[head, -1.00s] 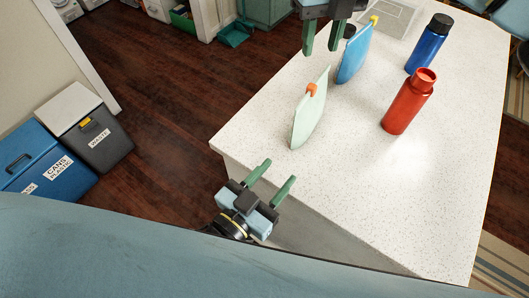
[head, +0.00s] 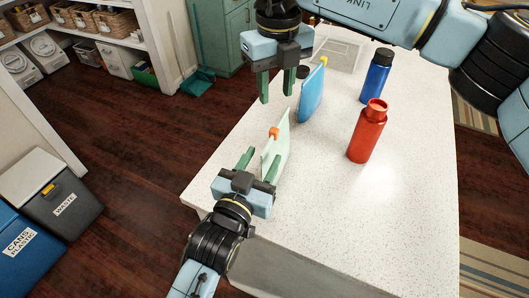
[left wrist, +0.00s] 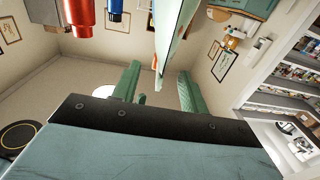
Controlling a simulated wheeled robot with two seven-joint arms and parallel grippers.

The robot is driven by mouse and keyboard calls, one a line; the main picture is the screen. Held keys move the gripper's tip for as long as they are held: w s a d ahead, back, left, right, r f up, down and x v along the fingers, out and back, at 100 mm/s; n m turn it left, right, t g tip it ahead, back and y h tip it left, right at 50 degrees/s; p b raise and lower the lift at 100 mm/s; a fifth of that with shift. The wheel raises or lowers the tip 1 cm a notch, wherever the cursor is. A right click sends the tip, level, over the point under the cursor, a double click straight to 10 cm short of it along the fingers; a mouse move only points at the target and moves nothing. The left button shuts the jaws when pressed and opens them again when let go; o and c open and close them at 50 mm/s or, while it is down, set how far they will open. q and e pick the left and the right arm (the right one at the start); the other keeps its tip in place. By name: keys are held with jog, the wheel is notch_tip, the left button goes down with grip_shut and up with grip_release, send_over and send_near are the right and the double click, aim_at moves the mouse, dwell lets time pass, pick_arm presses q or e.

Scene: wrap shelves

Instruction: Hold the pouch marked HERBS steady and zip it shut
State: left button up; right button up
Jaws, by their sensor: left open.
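A pale green pouch (head: 281,143) with an orange zip slider (head: 274,133) stands upright near the counter's left edge. A blue pouch (head: 312,96) with a yellow slider (head: 324,60) stands behind it. No HERBS lettering is readable on either. My left gripper (head: 259,161) is open at the near end of the pale green pouch. In the left wrist view the pale green pouch (left wrist: 172,38) shows edge-on, its end pointing into the gap between the open fingers (left wrist: 158,88). My right gripper (head: 276,98) is open and empty, left of the blue pouch.
A red bottle (head: 366,134) and a blue bottle (head: 376,76) stand to the right on the white counter (head: 330,210). A grey tray (head: 341,48) lies at the back. A small dark-topped item (head: 302,72) is partly hidden behind the right gripper. The counter's front right is clear.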

aim_at(274, 129)
pick_arm(q)
jog(key=shift+x, duration=1.2)
jog(key=shift+c, duration=0.4)
grip_shut()
pick_arm(e)
jog(key=shift+o, duration=0.4)
notch_tip(274, 129, down, 10)
jog(key=m, duration=1)
pick_arm(q)
jog(key=shift+f, duration=0.1)
pick_arm(e)
jog(key=shift+c, duration=0.3)
grip_shut()
